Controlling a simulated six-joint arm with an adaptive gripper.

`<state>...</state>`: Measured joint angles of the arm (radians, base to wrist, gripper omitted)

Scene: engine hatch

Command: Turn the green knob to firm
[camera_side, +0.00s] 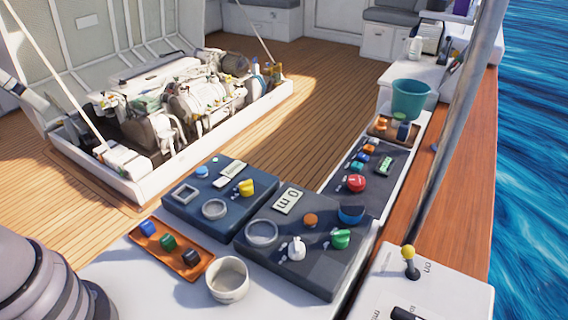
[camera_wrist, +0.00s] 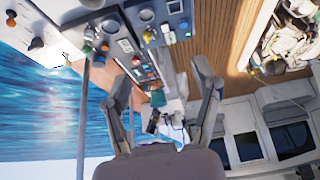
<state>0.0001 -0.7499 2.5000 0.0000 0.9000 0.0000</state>
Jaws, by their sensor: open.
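The green knob (camera_side: 341,239) sits at the right of a dark grey panel (camera_side: 262,283) in the side view. A white knob (camera_side: 297,249) is to its left, with an orange button (camera_side: 310,220) and a blue half-round dial (camera_side: 351,214) behind. A light label plate (camera_side: 288,201) is at the panel's back left. In the wrist view the panel is small and upside down at the upper left, its knobs too small to read. My gripper (camera_wrist: 160,76) is open and empty there, fingers spread wide, well away from the panel. The side view does not show my gripper. The knob's setting is unreadable.
A blue panel with a yellow knob (camera_side: 246,187) stands left of the grey one. An orange tray with cubes (camera_side: 207,259) and a white cup (camera_side: 228,279) are in front. A panel with a red knob (camera_side: 356,183), a teal bucket (camera_side: 411,99) and a yellow-topped lever (camera_side: 408,253) are rightward.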

